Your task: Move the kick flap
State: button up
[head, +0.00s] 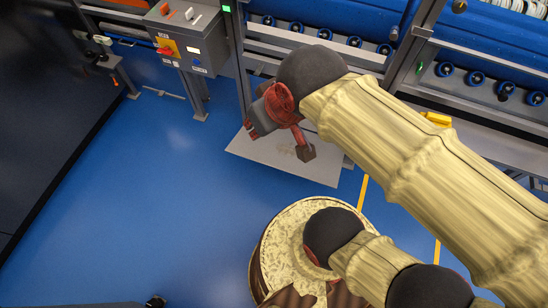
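A flat pale grey panel (285,168), which looks like the kick flap, juts out low at the foot of the metal conveyor frame in the head view. My gripper (278,142), red with dark fingertips, hangs over this panel from the upper right. Its fingertips look spread apart, with nothing seen between them. The gripper and arm hide part of the panel and its edge towards the frame. I cannot tell whether the gripper touches the panel or is above it.
The conveyor frame (268,50) with blue rollers runs along the back and right. A grey control box (190,35) with a red switch stands at back left on legs (198,105). A dark wall (40,110) bounds the left. Blue floor (170,200) is clear between.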

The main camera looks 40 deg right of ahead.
aim_at(276, 150)
jog(key=j+u, duration=0.1)
jog(key=u, duration=0.35)
jog(key=i+u, duration=0.15)
jog(key=u, duration=0.35)
jog(key=i+u, duration=0.1)
jog(key=u, duration=0.35)
jog(key=i, duration=1.7)
jog(key=i+j+u, duration=0.1)
jog(key=i+u, duration=0.6)
jog(key=i, duration=0.15)
jog(key=i+l+u, duration=0.1)
jog(key=i+u, duration=0.25)
jog(key=i+z, duration=0.15)
jog(key=z, duration=4.9)
